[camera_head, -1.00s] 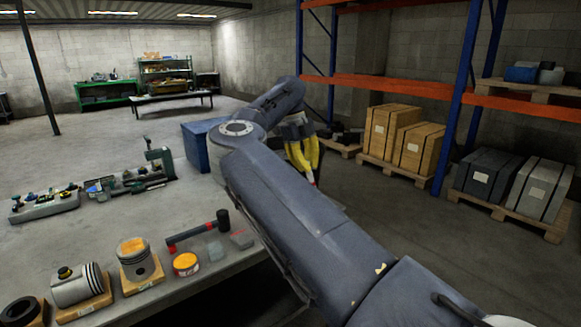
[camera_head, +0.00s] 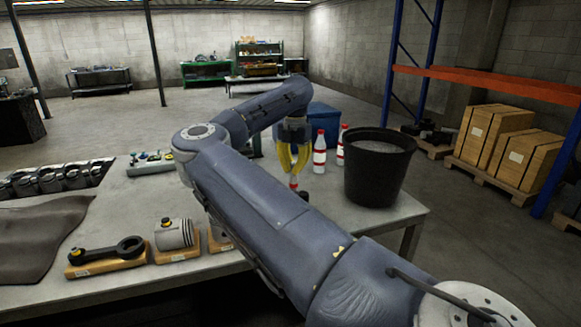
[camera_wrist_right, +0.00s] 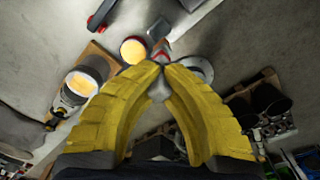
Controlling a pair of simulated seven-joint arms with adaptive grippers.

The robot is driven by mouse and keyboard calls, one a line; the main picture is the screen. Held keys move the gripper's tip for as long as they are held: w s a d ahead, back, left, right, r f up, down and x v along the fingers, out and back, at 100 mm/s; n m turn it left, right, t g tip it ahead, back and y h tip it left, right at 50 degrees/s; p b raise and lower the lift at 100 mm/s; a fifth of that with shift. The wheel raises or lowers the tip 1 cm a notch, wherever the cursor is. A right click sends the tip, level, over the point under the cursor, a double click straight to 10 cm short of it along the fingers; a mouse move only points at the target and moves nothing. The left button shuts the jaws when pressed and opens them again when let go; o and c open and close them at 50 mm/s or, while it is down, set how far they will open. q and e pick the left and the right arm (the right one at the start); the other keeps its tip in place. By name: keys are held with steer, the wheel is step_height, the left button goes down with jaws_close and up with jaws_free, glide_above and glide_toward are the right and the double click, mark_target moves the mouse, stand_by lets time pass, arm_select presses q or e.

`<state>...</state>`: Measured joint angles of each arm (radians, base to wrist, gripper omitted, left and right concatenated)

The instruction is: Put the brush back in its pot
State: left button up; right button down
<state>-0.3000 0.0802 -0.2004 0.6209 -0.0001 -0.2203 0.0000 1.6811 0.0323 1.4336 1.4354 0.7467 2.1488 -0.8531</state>
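My right gripper (camera_head: 293,172) points down above the workbench, its yellow fingers brought together at the tips. A small red-and-grey piece, apparently part of the brush (camera_wrist_right: 162,48), shows at the fingertips in the right wrist view, where the gripper (camera_wrist_right: 162,68) appears shut on it. A red tip also shows below the fingers in the head view. A round pot with an orange-yellow top (camera_wrist_right: 133,49) stands on the bench just left of the fingertips in the wrist view. In the head view my right arm hides that part of the bench. My left gripper is not in view.
A black bucket (camera_head: 376,172) and two red-and-white bottles (camera_head: 319,153) stand right of the gripper. A piston (camera_head: 174,234) and a connecting rod (camera_head: 105,252) lie on wooden blocks at the front. A hammer (camera_wrist_right: 100,16) lies near the pot.

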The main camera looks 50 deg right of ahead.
steer(key=shift+w+a+f, duration=0.15)
steer(key=shift+a+f, duration=0.05)
steer(key=shift+f, duration=3.55)
steer(key=shift+d+f, duration=0.1)
steer(key=shift+f, duration=0.05)
step_height(320, 180, down, 6)
steer(key=shift+f, duration=0.1)
steer(key=c, duration=2.1)
jaws_free()
steer(key=o, duration=0.6)
